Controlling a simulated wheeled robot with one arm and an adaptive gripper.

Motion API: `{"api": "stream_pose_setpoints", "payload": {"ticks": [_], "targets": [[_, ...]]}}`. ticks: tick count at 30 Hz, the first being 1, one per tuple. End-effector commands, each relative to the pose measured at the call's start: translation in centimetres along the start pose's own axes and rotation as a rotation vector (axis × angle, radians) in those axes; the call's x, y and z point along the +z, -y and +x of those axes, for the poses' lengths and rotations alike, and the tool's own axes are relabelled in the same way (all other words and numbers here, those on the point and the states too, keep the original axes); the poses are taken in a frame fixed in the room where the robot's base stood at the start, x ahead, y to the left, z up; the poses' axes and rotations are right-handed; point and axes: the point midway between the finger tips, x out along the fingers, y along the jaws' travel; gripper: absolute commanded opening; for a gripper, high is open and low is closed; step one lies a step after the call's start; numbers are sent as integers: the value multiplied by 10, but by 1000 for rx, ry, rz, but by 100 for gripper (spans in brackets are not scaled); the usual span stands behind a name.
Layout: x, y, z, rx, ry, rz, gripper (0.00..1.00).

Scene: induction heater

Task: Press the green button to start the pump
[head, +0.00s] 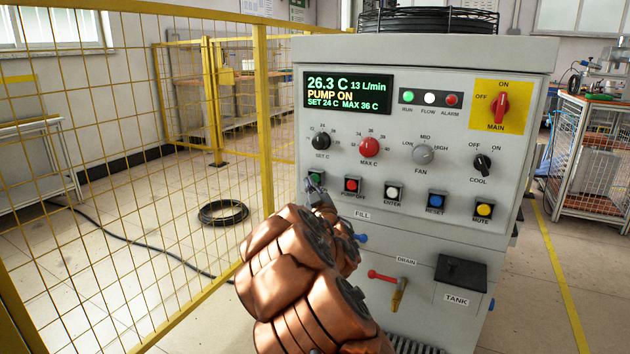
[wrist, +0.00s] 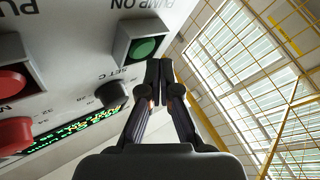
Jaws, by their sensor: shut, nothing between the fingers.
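The green button (head: 316,177) sits at the left end of the button row on the grey panel, in a dark square frame. The wrist view shows the green button (wrist: 146,48) beside the label PUMP ON. My gripper (head: 311,184) is shut and empty, its tips at the lower left of this button and partly covering it. In the wrist view my gripper (wrist: 160,68) shows its tips together, close beside the button's frame; I cannot tell whether they touch. The display (head: 348,92) reads PUMP ON and 13 L/min.
A red button (head: 352,185) is just right of the green one, with white, blue and yellow buttons further right. Several knobs (head: 369,147) stick out above. A yellow mesh fence (head: 262,120) stands close on the left. A black hose coil (head: 223,213) lies on the floor behind it.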

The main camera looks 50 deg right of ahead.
Motion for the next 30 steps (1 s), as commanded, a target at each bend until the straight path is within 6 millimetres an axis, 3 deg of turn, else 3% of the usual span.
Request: {"api": "stream_pose_setpoints", "payload": {"ticks": [11,30], "targets": [[-3,3,-3,-1,-1,-1,0],[-25,25,-35,0,1,-1,0]]}}
